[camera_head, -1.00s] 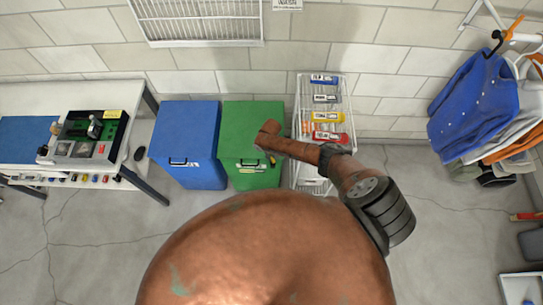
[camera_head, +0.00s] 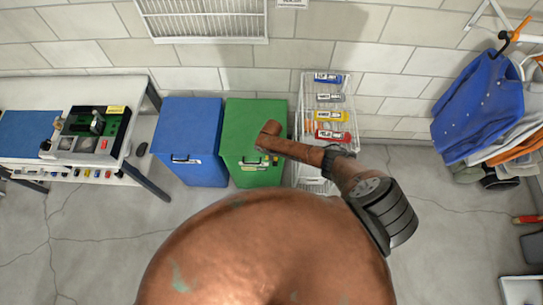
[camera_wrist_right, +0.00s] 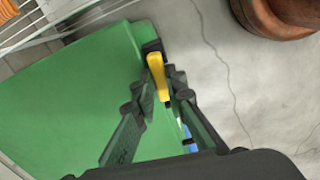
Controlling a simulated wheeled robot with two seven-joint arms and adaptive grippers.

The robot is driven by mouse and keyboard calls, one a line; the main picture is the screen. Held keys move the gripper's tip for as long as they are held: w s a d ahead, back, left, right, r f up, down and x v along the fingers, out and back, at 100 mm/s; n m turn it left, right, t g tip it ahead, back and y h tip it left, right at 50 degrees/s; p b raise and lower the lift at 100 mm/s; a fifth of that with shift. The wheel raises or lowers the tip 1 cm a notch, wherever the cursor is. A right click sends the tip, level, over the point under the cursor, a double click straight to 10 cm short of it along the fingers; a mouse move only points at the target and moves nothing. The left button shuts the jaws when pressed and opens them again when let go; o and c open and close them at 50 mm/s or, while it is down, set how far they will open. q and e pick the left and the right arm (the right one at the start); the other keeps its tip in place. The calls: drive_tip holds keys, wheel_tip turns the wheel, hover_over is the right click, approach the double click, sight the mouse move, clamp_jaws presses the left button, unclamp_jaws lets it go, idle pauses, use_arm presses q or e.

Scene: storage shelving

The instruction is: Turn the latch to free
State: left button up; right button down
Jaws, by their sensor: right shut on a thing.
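The green bin (camera_head: 237,125) stands against the wall beside the blue bin, its lid down. The yellow latch (camera_wrist_right: 155,66) shows in the right wrist view at the edge of the green bin. My right gripper (camera_wrist_right: 164,88) is shut on the latch, one dark finger on each side of it. In the head view my right gripper (camera_head: 265,160) is small and partly hidden by my own arm at the green bin's front. My left gripper is not in view.
A blue bin (camera_head: 189,125) stands to the left of the green one. A workbench (camera_head: 140,90) is at the left, hanging clothes (camera_head: 482,105) at the right. Floor in front is open.

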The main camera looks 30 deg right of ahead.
drive_tip(key=shift+n, duration=0.5)
drive_tip(key=shift+s, duration=0.1)
drive_tip(key=c, duration=2)
unclamp_jaws()
drive_tip(key=shift+o, duration=0.2)
wheel_tip(320, 180, up, 12)
